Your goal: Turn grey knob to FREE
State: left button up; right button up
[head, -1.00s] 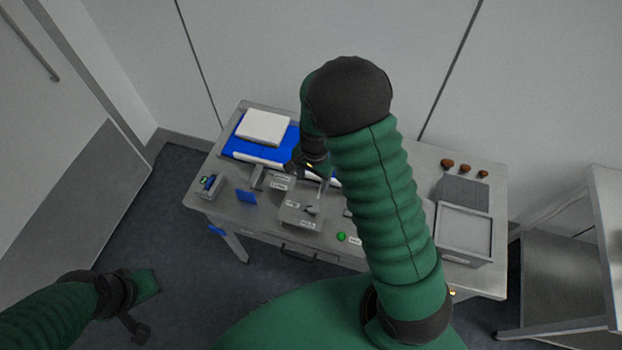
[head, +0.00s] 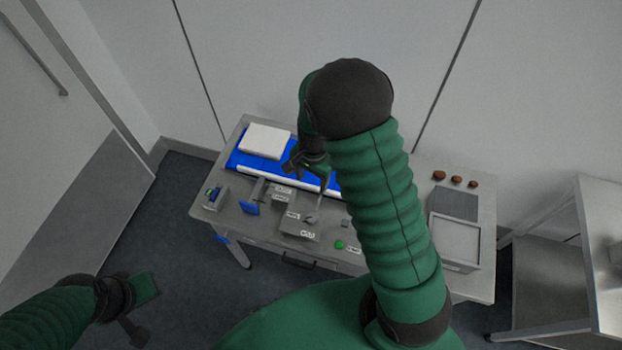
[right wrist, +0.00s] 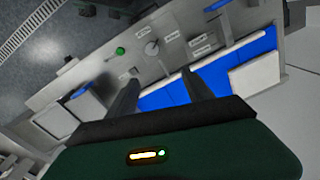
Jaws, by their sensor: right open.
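The grey knob (head: 311,219) sits on a grey panel box (head: 299,227) at the front middle of the table, with small white labels around it. It also shows in the right wrist view (right wrist: 152,48), beyond the fingertips, as a round grey knob with a pointer. The label words are too small to read surely. My right gripper (head: 308,176) is open and empty, above and behind the knob, not touching it. Its two fingers reach toward the panel in the right wrist view (right wrist: 160,74). My left gripper (head: 142,310) hangs low at the left, away from the table; its jaws are unclear.
A green button (head: 340,244) stands close to the right of the knob. A blue conveyor belt (head: 250,163) with a white block (head: 265,141) lies behind. A grey tray (head: 455,240) and several brown dates (head: 456,180) are at the right. A steel shelf (head: 560,235) stands beyond.

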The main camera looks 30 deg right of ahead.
notch_tip(320, 180, up, 17)
jog(key=a+b, duration=0.1)
jog(key=b, duration=0.3)
jog(key=shift+s, duration=0.2)
